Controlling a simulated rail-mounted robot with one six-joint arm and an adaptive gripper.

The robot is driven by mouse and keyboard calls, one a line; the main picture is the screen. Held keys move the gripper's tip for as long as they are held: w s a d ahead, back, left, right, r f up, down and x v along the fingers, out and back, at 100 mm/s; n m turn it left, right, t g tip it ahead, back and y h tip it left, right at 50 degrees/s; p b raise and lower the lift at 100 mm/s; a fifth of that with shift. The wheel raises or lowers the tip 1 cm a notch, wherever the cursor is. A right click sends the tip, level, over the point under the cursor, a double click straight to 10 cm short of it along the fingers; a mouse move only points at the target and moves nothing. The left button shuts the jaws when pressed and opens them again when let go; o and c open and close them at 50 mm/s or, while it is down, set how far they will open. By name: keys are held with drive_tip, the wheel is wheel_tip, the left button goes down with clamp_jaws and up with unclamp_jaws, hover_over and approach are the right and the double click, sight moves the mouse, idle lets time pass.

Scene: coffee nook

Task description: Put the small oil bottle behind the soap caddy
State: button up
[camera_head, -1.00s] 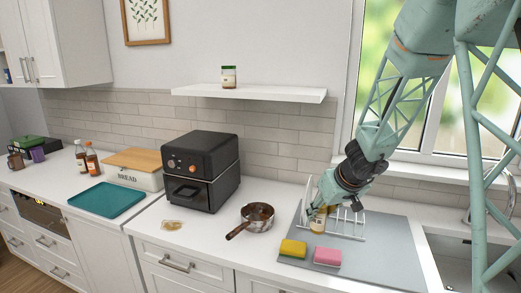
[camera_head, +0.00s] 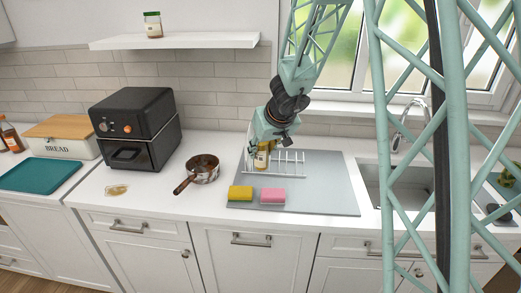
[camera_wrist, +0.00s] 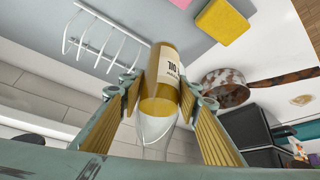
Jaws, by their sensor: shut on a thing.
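The small oil bottle (camera_head: 261,160), yellow with a pale label, is between the fingers of my gripper (camera_head: 263,148), at the dish rack by the sink counter. In the wrist view the bottle (camera_wrist: 163,88) is gripped between both finger pads, its label reading partly "OIL" and its clear narrow end towards the camera. My gripper (camera_wrist: 165,100) is shut on it. I cannot tell whether the bottle's base touches the grey mat. No soap caddy can be clearly identified; some dark and green items stand at the right edge beyond the sink, partly behind my frame.
A white wire rack (camera_head: 290,163) stands on the grey mat (camera_head: 325,190) close to the bottle. A yellow sponge (camera_head: 240,193) and a pink sponge (camera_head: 273,196) lie in front. A pan (camera_head: 203,168) is left; the sink (camera_head: 390,185) is right.

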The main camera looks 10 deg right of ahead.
drive_tip(key=shift+w+a+r+m+h+p, duration=0.15)
drive_tip(key=shift+r+m+h+p, duration=0.35)
drive_tip(key=shift+r+m+p, duration=0.6)
drive_tip(key=r+m+h+p, duration=0.1)
drive_tip(key=s+r+m+h+p, duration=0.1)
drive_tip(key=r+m+p, duration=0.1)
drive_tip(key=shift+s+r, duration=0.2)
drive_tip(key=shift+r, duration=0.05)
drive_tip(key=shift+d, duration=0.25)
